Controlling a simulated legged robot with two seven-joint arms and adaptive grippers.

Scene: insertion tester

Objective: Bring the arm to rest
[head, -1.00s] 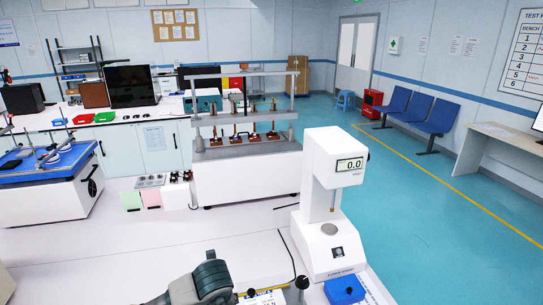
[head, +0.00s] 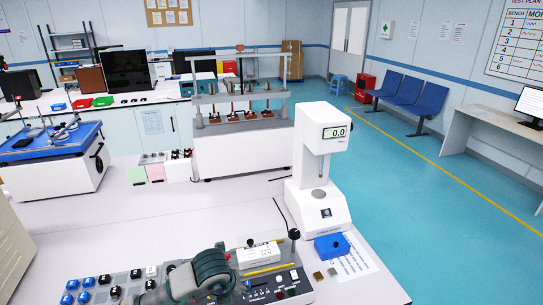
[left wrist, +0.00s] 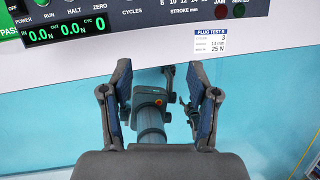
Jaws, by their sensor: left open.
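My left arm (head: 207,274), dark green and grey, rises into the bottom of the head view over the bench's front part. Its fingertips cannot be made out there. In the left wrist view my left gripper (left wrist: 159,68) is open, its two fingers well apart, with nothing held between them. Behind the fingers is pale blue floor. The front panel of a tester (left wrist: 130,22), with green 0.0 N readouts, lies just beyond the fingertips, across the top of that view. My right gripper is in neither view.
A white force gauge stand (head: 320,165) reading 0.0 stands at the bench's right, with a blue block (head: 331,247) before it. A white box (head: 260,256) and several capped pieces (head: 110,283) lie near my arm. The bench's middle (head: 110,215) is clear.

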